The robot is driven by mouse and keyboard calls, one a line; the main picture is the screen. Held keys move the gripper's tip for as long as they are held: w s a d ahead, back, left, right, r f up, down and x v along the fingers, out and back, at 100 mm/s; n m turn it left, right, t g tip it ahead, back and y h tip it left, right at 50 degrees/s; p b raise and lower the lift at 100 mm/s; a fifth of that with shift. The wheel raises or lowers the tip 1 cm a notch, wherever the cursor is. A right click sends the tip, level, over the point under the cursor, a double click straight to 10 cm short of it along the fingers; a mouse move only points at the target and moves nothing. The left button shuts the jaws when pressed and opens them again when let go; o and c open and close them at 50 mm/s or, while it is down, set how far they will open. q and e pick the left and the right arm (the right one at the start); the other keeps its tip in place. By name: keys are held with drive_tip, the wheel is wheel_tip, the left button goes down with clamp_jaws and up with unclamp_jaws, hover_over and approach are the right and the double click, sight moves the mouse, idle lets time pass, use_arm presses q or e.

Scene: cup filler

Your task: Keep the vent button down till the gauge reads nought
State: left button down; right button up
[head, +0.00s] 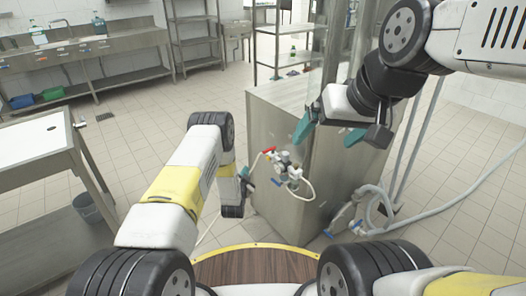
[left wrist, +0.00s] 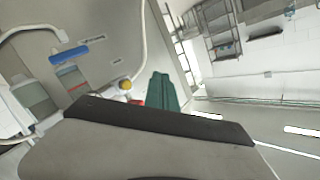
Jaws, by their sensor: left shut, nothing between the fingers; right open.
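A cluster of white and metal valve fittings (head: 287,168) with a red handle (head: 268,150) and a blue handle (head: 276,182) sits on the side of the steel cabinet (head: 256,130). My left gripper (head: 246,176) is just left of it, low by the cabinet side. In the left wrist view its teal fingers (left wrist: 165,94) are together and empty. Beside them is a round yellow part (left wrist: 126,85) with red below; I cannot tell whether it is the vent button or whether they touch. No gauge reading is legible. My right gripper (head: 322,128) is open and empty at the cabinet's corner.
A white hose (head: 306,192) loops from the fittings. Thick grey hoses (head: 376,205) and another blue-handled valve (head: 330,234) lie right of the cabinet. A steel table (head: 38,152) stands at left, with a grey bucket (head: 87,208) below. The tiled floor between is clear.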

sight(268, 159)
use_arm(q)
drive_tip(key=shift+d, duration=0.1)
drive_tip(key=w+d, duration=0.5)
drive_tip(key=d, duration=0.2)
idle(0.4)
drive_tip(key=shift+w, duration=0.15)
idle(1.9)
drive_tip(key=shift+w+d, duration=0.2)
drive_tip(key=shift+d, duration=0.15)
drive_tip(key=shift+w+d, duration=0.25)
drive_tip(key=shift+d, duration=0.2)
idle(4.0)
